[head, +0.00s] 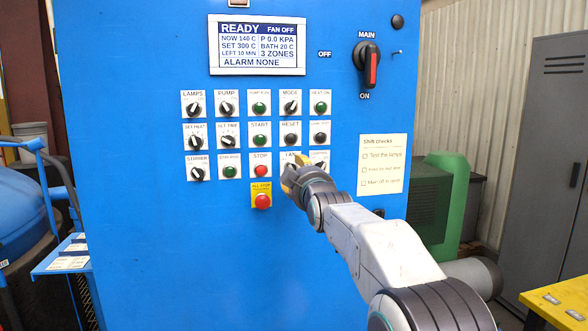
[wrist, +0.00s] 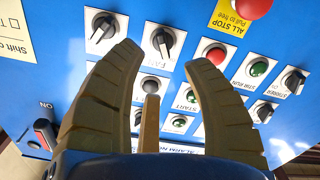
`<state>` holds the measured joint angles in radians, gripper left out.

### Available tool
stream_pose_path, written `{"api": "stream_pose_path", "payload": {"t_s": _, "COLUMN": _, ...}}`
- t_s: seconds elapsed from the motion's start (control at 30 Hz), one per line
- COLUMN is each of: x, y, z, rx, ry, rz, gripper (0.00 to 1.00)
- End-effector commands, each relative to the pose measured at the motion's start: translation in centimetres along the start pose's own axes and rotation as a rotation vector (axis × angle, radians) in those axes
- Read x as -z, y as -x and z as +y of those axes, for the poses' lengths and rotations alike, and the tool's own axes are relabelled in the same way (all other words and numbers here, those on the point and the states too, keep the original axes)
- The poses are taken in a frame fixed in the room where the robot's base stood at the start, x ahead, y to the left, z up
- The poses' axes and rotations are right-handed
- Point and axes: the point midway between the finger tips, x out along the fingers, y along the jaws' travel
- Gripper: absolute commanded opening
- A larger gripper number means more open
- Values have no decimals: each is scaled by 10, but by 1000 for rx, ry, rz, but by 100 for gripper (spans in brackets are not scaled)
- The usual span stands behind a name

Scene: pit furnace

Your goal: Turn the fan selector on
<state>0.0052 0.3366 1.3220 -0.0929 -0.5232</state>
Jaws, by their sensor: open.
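The fan selector is a black knob on a white plate marked FAN (head: 290,156) in the lower rows of the blue panel. In the head view my gripper (head: 291,176) covers its knob. In the wrist view, which is upside down, the fan selector (wrist: 163,40) shows whole between and just beyond my open fingertips (wrist: 163,55). The fingers are apart with nothing between them; I cannot tell whether they touch the plate. The display (head: 257,45) reads READY and FAN OFF.
The red STOP button (head: 261,171) and the red ALL STOP button (head: 262,201) sit left of my gripper. Another selector (wrist: 104,27) is close beside the fan selector. A main switch (head: 368,65) and a paper note (head: 382,164) are to the right.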

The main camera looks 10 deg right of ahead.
Motion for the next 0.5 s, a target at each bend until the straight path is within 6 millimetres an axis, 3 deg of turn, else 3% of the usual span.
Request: {"api": "stream_pose_path", "payload": {"t_s": 0.5, "x": 0, "y": -54, "z": 0, "rx": 3, "ry": 1, "rz": -4, "gripper": 45}}
